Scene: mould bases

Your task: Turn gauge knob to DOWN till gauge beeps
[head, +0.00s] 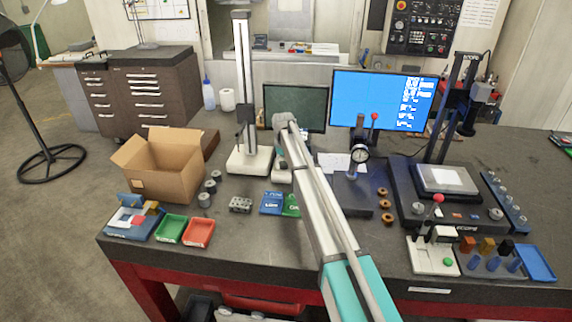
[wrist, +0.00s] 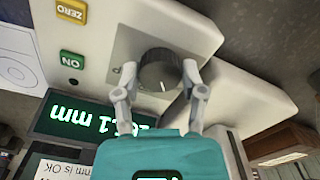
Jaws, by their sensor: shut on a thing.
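In the wrist view the gauge knob (wrist: 160,70) is dark, round and ribbed, with a small white mark on its face. It sits on a grey plate of the pale gauge housing (wrist: 180,22). My gripper (wrist: 157,76) has one finger on each side of the knob and is shut on it. A green-digit display (wrist: 90,117) appears upside down; it ends in "1 mm", and my gripper partly covers the reading. A yellow ZERO button (wrist: 72,10) and a green ON button (wrist: 71,62) are beside it. In the head view my arm hides the gripper and knob.
In the head view a tall column stand (head: 244,85) rises left of my arm. An open cardboard box (head: 165,180), green tray (head: 171,228) and red tray (head: 199,232) are at the left.

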